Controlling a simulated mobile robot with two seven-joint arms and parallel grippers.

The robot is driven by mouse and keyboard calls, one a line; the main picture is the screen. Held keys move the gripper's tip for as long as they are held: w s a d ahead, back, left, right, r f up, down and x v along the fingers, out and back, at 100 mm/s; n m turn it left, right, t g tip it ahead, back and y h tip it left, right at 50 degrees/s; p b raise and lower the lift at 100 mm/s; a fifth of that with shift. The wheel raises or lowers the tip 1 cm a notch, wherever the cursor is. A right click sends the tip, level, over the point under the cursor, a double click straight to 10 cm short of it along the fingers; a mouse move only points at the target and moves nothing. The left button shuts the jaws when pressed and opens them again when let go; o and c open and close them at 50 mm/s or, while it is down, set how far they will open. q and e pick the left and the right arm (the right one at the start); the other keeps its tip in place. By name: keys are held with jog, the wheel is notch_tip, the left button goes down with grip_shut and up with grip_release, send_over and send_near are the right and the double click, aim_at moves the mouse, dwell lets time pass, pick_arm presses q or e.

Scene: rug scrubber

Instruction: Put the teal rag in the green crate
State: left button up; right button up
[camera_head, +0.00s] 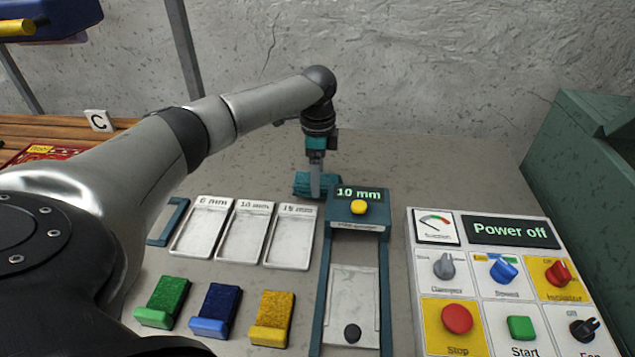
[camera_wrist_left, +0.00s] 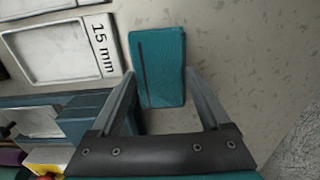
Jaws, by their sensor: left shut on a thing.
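The teal rag (camera_head: 302,183) lies on the bench behind the row of trays, left of the 10 mm gauge. It is a folded oblong block in the left wrist view (camera_wrist_left: 158,68), with a dark line along it. My left gripper (camera_head: 316,184) points down at the rag. The rag appears still at bench level. The green crate (camera_head: 580,165) is the large dark green box at the far right; its inside is mostly hidden. My right gripper is out of view.
The 10 mm gauge (camera_head: 340,222) stands right in front of the rag. Labelled trays (camera_head: 247,232) and green, blue and yellow brushes (camera_head: 272,318) lie nearer. The control panel (camera_head: 462,270) stands between gauge and crate. Bench behind it is clear.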

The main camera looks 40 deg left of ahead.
pick_arm(q)
jog(key=shift+f, duration=0.7)
jog(key=shift+f, duration=0.15)
jog(key=o, duration=1.2)
